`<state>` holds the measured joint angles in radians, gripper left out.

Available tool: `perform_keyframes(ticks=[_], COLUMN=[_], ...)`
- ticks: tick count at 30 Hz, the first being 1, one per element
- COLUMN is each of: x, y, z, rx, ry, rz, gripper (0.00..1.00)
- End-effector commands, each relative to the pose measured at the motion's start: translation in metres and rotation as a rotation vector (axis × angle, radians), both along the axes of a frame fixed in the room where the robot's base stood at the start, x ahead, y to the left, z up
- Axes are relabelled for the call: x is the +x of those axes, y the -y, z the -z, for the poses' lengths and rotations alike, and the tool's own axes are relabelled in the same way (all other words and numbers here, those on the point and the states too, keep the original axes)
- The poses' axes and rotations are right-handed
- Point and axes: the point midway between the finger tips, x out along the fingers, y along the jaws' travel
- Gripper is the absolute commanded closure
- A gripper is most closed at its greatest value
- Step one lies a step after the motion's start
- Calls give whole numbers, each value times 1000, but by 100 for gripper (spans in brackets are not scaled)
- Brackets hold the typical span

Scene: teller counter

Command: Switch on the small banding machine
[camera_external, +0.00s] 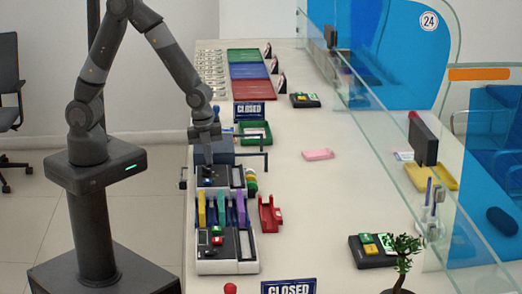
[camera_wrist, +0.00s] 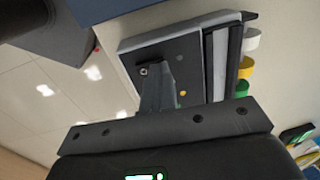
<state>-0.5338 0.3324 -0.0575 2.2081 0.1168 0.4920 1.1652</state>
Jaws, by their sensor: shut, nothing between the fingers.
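A low grey-and-white machine with a dark top panel (camera_external: 222,172), which looks like the small banding machine, stands on the counter directly below my gripper (camera_external: 208,164). In the wrist view its dark panel (camera_wrist: 195,50) carries a small metallic knob or switch (camera_wrist: 143,71), a grey dot and a yellow dot (camera_wrist: 183,93). My gripper (camera_wrist: 156,68) is shut and empty, pointing down at the panel with its tips beside the knob. I cannot tell whether they touch it. The switch's state cannot be read, and the fingers hide part of the panel.
Coloured rolls (camera_wrist: 245,65) line the machine's right side. The counter's middle is mostly clear.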

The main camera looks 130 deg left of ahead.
Motion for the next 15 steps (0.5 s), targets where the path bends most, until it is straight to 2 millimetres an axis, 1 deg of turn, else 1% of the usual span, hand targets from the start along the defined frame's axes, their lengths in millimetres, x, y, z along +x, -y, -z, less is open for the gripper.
perform_keyframes(ticks=[1,6,15], x=[-5,-10,-10], y=[4,9,10], z=[2,1,0], rx=[-5,-5,-4], ry=[-9,-9,-6], rz=[1,0,0], gripper=[100,100,100])
